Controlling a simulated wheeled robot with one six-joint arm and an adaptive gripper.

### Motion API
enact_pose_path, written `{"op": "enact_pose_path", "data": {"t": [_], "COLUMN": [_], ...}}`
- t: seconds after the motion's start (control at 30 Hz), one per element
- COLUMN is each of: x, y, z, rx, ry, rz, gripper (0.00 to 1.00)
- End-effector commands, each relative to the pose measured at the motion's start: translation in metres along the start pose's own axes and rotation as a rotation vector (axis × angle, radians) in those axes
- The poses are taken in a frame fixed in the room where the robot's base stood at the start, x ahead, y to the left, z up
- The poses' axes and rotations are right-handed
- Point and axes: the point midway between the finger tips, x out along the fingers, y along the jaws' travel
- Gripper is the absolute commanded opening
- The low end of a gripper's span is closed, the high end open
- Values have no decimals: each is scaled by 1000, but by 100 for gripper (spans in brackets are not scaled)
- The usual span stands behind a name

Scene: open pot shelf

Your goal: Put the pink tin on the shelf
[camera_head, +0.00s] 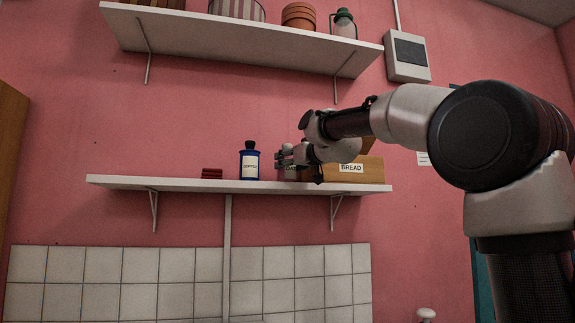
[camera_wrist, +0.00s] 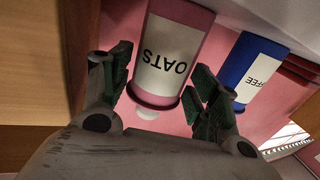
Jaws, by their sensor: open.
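The pink tin (camera_wrist: 165,55), with a white label reading OATS, appears upside down in the wrist view, its pale lid knob toward my gripper. In the head view it is mostly hidden behind my gripper (camera_head: 287,157), above the lower white shelf (camera_head: 130,183), and seems to stand on it. In the wrist view my gripper (camera_wrist: 163,85) is open, with one finger on each side of the tin's lid end. I cannot tell whether either finger touches the tin.
A blue COFFEE tin (camera_head: 249,163) stands just left of my gripper, beside a small dark red stack (camera_head: 212,173). A wooden BREAD box (camera_head: 358,170) is close on the right. An upper shelf (camera_head: 230,42) with pots hangs above. The lower shelf's left end is bare.

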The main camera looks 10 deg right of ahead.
Motion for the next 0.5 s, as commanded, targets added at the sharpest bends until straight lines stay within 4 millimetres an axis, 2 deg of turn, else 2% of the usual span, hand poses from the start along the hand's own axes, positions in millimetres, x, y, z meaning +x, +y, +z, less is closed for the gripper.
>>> {"op": "enact_pose_path", "data": {"t": [0.1, 0.3, 0.5], "x": [-29, -72, -95], "y": [1, 0, 0], "z": [-1, 0, 0], "rx": [0, 1, 0], "ry": [2, 1, 0], "rz": [1, 0, 1], "gripper": [61, 61, 61]}}
